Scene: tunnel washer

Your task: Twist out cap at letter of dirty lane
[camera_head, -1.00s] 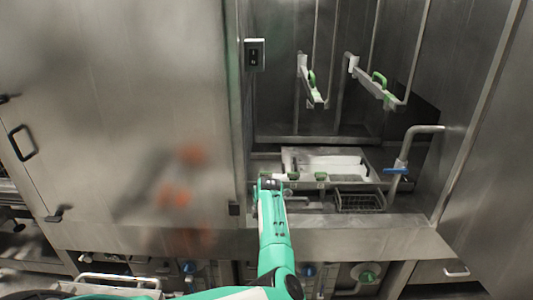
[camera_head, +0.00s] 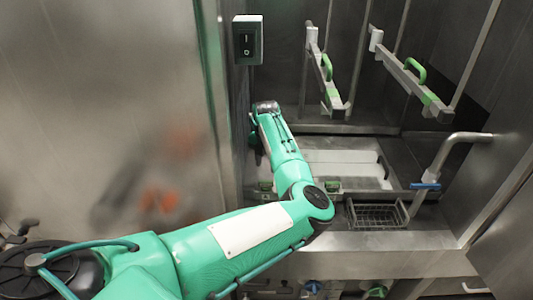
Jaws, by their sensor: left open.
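My left arm reaches from the lower left into the open steel wash chamber. My left gripper (camera_head: 256,148) is at the chamber's left side, below the switch box, mostly hidden behind my own arm; it is open. Two hanging steel wash bars carry green parts: the left bar (camera_head: 324,75) and the right bar (camera_head: 410,78), whose green end piece (camera_head: 430,98) faces front. Both are apart from my gripper, to its right. I cannot tell which green part is the cap, and no lane letter is legible. My right gripper is not in view.
White trays (camera_head: 345,170) lie at the chamber bottom, with a wire basket (camera_head: 376,214) in front. A bent pipe with a blue lever (camera_head: 425,186) stands at right. Large steel panel (camera_head: 100,110) at left.

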